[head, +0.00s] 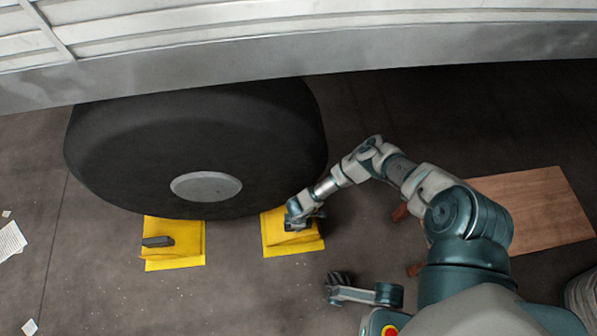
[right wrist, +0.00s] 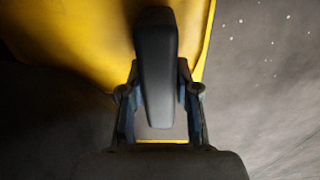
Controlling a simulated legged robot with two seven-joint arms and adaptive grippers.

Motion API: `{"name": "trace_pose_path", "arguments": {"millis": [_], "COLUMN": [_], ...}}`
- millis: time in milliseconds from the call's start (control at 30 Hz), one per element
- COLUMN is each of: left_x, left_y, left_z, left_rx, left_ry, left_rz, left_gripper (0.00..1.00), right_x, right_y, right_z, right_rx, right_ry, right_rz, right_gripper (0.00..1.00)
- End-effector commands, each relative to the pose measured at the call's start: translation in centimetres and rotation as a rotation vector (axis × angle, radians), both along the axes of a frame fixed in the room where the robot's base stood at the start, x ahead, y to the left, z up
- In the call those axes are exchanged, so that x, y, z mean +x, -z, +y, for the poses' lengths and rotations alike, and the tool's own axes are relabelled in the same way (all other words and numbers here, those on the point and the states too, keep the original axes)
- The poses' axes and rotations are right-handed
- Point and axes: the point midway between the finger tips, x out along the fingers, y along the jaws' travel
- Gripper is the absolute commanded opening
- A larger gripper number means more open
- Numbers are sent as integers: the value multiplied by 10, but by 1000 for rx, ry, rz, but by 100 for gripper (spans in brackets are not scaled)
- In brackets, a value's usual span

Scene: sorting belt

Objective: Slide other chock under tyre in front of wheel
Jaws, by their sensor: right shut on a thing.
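A big black tyre (head: 130,150) with a grey hub stands under the vehicle. The right yellow chock (head: 277,243) lies on the floor at the tyre's lower right edge. My right gripper (head: 298,222) is shut on its dark handle, which runs between the fingers in the right wrist view (right wrist: 157,75); yellow chock surface (right wrist: 70,40) shows behind. Whether this chock touches the tyre is hard to tell. The left yellow chock (head: 180,258), with a dark handle, lies against the tyre's lower left edge. My left gripper (head: 331,288) is open and empty above the floor.
The pale vehicle body (head: 300,45) overhangs the tyre along the top. A wooden pallet or board (head: 540,205) lies at the right behind my right arm. White paper sheets (head: 11,240) lie at the far left. The floor between the chocks is clear.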

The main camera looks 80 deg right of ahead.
Motion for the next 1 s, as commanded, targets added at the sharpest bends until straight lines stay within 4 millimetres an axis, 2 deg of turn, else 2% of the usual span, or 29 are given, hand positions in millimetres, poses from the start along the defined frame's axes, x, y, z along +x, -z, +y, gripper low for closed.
{"name": "trace_pose_path", "arguments": {"millis": [1000], "left_x": [0], "left_y": [-1], "left_z": [0], "left_rx": [0], "left_ry": [0], "left_rz": [-1], "left_gripper": [60], "right_x": [6], "right_y": [6], "right_z": [2], "right_rx": [1], "right_ry": [1], "right_rz": [-3], "right_gripper": [0]}}
